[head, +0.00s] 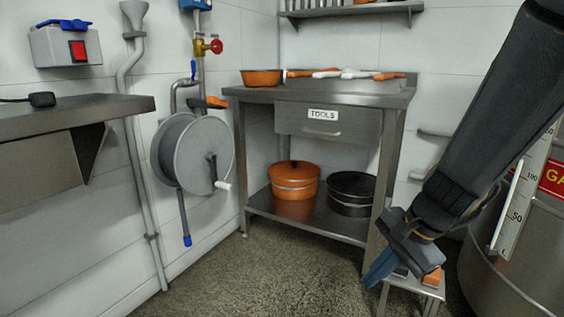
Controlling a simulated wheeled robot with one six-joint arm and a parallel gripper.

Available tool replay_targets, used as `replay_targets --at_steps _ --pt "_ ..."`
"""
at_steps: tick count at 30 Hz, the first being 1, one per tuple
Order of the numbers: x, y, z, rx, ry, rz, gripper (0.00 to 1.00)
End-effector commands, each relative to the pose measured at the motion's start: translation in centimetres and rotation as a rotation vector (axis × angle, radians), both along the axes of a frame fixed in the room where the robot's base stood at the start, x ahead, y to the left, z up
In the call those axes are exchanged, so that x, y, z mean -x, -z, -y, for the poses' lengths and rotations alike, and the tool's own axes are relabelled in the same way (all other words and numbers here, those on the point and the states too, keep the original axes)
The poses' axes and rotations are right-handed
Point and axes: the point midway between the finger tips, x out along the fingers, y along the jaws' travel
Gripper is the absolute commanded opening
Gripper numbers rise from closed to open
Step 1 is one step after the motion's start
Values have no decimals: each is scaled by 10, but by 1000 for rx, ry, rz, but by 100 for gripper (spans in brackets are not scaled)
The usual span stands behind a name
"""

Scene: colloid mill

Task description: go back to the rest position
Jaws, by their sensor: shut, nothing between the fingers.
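My gripper (372,280) hangs at the lower right in the head view, at the end of my dark arm, which comes down from the upper right corner. Its blue fingers point down and to the left. They are shut and hold nothing. The gripper is in front of a small metal stool (428,291) and hides part of it. A small orange item (433,276) shows by the stool top, partly hidden; I cannot tell what it is.
A steel workbench (232,92) with a TOOLS drawer (325,127) stands at the back, with pots on its lower shelf. A large steel tank (520,270) stands at the right. A hose reel (192,150) and a wall shelf (120,104) are left. The middle floor is clear.

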Motion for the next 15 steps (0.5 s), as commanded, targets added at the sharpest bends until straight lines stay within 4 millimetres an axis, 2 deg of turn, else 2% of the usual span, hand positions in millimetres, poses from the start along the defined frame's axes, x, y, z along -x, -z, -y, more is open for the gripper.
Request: replay_targets --at_steps 1,6,9,15 --pt "5 -6 -24 15 -102 12 0" --pt "28 -23 -87 70 -431 49 0" --pt "48 -32 -119 104 -623 73 0" --pt "92 -48 -172 170 -1000 130 0"
